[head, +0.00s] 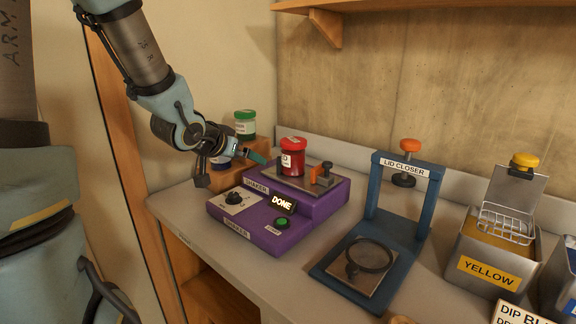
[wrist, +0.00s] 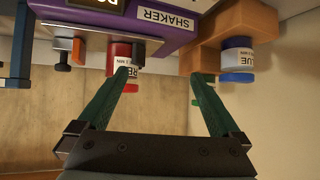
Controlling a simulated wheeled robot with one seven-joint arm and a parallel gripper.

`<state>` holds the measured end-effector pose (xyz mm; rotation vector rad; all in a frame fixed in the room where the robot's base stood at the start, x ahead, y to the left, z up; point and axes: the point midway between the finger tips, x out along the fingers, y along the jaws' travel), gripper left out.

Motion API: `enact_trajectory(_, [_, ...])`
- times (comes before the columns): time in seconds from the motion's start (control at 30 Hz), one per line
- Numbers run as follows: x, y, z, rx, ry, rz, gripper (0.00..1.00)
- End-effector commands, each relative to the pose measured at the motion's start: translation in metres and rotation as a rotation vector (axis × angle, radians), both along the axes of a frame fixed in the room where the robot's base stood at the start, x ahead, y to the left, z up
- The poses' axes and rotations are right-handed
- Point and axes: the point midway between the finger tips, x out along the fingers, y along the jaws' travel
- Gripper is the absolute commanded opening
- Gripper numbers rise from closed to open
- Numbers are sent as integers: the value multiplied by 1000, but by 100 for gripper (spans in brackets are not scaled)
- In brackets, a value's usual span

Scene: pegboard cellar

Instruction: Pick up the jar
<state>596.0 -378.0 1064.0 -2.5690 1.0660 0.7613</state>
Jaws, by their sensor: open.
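The red jar (head: 292,160) with a red lid and white label stands upright on the metal plate of the purple shaker (head: 297,225). An orange-topped clamp (head: 322,175) is beside it. My gripper (head: 256,157) is just left of the jar, its fingers pointing toward it. In the wrist view, which is upside down, the open, empty fingers of my gripper (wrist: 160,75) are spread apart. The red jar (wrist: 120,52) shows there behind the left finger, which partly hides it. I cannot tell whether they touch.
Left of the shaker, a wooden stand (head: 212,177) holds a green-lidded jar (head: 245,122) and a blue jar (wrist: 237,57). The shaker's display (head: 282,203) reads DONE. To the right are the blue lid closer (head: 368,215) and a yellow dip tank (head: 490,262). A shelf (head: 400,4) hangs above.

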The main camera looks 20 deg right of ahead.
Motion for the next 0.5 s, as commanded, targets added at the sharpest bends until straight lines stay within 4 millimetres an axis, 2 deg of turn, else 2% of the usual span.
enact_trajectory(0.03, [-4, -22, 4, -53, -32, -66, 100])
enact_trajectory(0.13, [-13, -52, 18, -133, -74, -165, 100])
enact_trajectory(0.27, [-18, -71, 25, -179, -94, -221, 100])
enact_trajectory(0.5, [-1, -100, 13, -182, -93, -224, 100])
